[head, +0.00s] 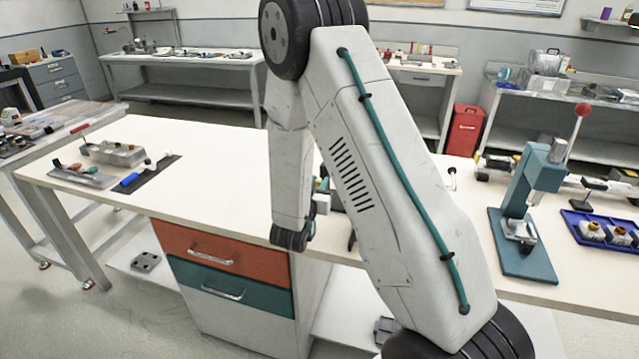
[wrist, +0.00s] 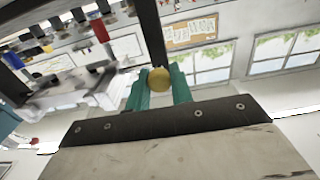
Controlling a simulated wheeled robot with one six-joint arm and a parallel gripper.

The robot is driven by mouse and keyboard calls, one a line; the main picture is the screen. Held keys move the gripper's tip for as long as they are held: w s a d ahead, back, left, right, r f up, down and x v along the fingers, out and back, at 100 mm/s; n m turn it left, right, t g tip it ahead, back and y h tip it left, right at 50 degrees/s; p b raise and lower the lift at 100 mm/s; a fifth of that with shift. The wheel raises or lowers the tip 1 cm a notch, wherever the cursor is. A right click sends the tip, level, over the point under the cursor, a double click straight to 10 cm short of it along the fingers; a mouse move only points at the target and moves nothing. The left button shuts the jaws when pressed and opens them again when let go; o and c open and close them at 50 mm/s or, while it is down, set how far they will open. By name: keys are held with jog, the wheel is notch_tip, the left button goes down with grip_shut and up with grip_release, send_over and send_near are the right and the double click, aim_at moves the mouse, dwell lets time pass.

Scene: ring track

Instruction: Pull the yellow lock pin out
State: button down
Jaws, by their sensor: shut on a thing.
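The yellow lock pin shows in the wrist view as a round yellow knob (wrist: 158,79). My gripper (wrist: 159,88) has its two teal fingers on either side of the knob and is shut on it. The rest of the pin is hidden behind the knob and fingers, so I cannot tell whether it sits in a hole. A dark bar (wrist: 150,35) runs up the picture just beyond the knob. In the head view my own arm hides the gripper and the pin.
The white workbench (head: 215,160) carries a blue-handled tool on a dark mat (head: 133,180) at left. A teal lever press (head: 530,200) and a blue tray (head: 585,232) stand at right. A red cabinet (head: 465,130) is behind. The bench top left of my arm is mostly clear.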

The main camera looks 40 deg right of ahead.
jog(key=c, duration=1.2)
grip_release()
jog(key=shift+a, duration=0.1)
jog(key=shift+c, duration=0.2)
jog(key=v, duration=0.8)
